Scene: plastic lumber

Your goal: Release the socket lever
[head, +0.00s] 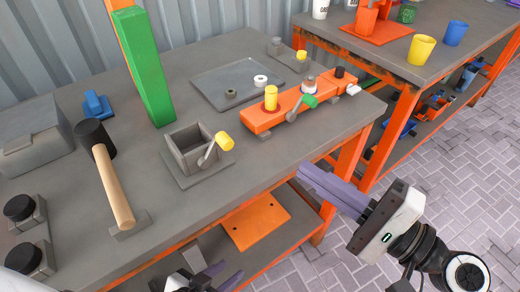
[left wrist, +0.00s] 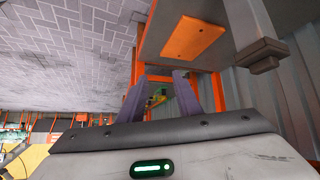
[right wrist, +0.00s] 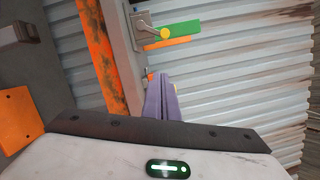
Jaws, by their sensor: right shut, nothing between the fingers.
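The grey square socket (head: 190,145) sits open and empty-looking on the table near its front edge. Its lever (head: 209,154) is on the right side, tilted up to the right, with a yellow knob (head: 224,141). The socket (right wrist: 142,28) and yellow knob (right wrist: 165,33) also show in the right wrist view. My right gripper (head: 304,175) is shut and empty, off the table's front edge, to the right of the lever and apart from it. My left gripper (head: 208,281) is low at the bottom of the head view, partly cut off; the left wrist view shows its fingers (left wrist: 157,85) apart with nothing between them.
A green block (head: 147,70) stands upright behind the socket. A mallet (head: 112,185) lies to its left. Below is a shelf with an orange plate (head: 255,220). Floor right of the table is clear.

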